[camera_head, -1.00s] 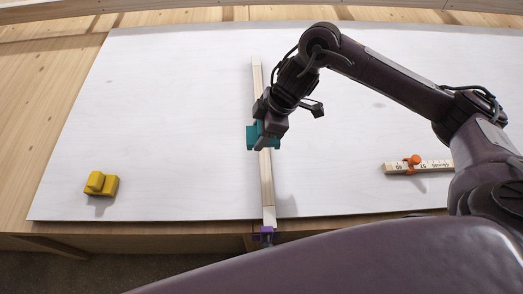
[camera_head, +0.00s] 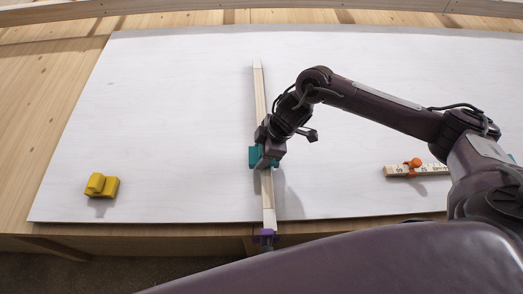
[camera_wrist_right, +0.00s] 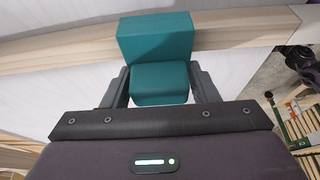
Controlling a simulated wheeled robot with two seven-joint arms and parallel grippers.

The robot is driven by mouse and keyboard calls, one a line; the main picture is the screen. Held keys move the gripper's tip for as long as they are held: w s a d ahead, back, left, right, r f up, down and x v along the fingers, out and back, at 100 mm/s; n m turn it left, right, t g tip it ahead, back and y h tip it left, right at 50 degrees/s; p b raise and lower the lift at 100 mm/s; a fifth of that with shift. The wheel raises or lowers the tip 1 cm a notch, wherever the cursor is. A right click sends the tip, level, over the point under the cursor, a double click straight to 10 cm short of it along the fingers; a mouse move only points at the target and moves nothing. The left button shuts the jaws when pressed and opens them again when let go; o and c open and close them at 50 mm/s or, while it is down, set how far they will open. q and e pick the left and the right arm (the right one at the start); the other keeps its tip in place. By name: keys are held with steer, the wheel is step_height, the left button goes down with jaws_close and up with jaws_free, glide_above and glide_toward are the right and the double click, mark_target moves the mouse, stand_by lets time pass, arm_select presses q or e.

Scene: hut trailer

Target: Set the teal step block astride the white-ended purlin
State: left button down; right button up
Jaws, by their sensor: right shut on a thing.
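The teal step block (camera_head: 255,157) is held in my right gripper (camera_head: 264,158), which is shut on it. The purlin (camera_head: 268,194) is a long pale wooden strip running from far to near across the white board, with a white near end (camera_head: 269,219). The block lies across the purlin's line, a little nearer than its middle. In the right wrist view the block (camera_wrist_right: 156,38) covers part of the purlin (camera_wrist_right: 240,30). I cannot tell whether it rests on the purlin or hangs just above. My left gripper is out of view.
A purple clamp (camera_head: 265,238) sits at the purlin's near end at the board's edge. A yellow block (camera_head: 101,186) lies at the left. A wooden ruler (camera_head: 398,171) with an orange piece (camera_head: 415,163) lies at the right. The white board (camera_head: 180,110) is otherwise mostly clear.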

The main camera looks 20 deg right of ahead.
steer(key=shift+f, duration=0.55)
steer(key=o, duration=1)
steer(key=shift+r, duration=0.3)
steer(key=v, duration=1.2)
steer(key=shift+r, duration=0.35)
steer(key=shift+s, duration=0.1)
